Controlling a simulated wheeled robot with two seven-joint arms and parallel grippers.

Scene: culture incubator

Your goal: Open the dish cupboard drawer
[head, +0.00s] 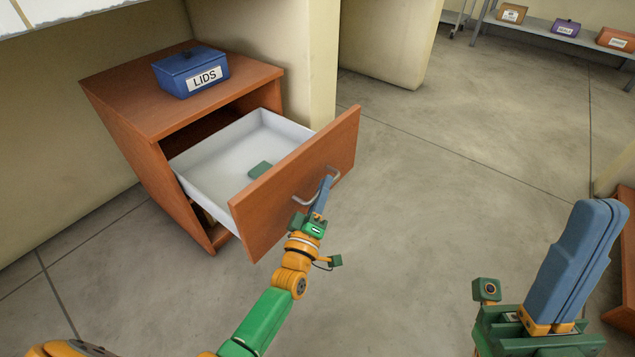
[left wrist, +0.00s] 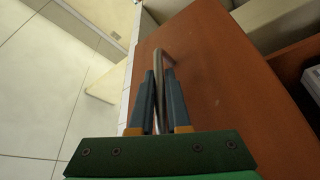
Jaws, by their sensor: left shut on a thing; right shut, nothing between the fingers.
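The dish cupboard (head: 120,107) is a low reddish-brown cabinet at the left of the head view. Its drawer stands pulled out, with a wooden front (head: 270,205) and a white inside (head: 225,158). A small green item (head: 260,169) lies in the drawer. My left gripper (head: 323,192) is shut on the metal drawer handle (head: 331,173). In the left wrist view, the fingers (left wrist: 161,92) close around the handle (left wrist: 161,62) against the drawer front (left wrist: 215,85). My right gripper (head: 598,210) is shut and empty at the lower right, apart from the cupboard.
A blue box labelled LIDS (head: 190,71) sits on the cupboard top. A pale wall post (head: 265,50) stands behind the cupboard. A shelf (head: 540,27) with several small boxes is at the far right. The floor (head: 430,170) between is clear.

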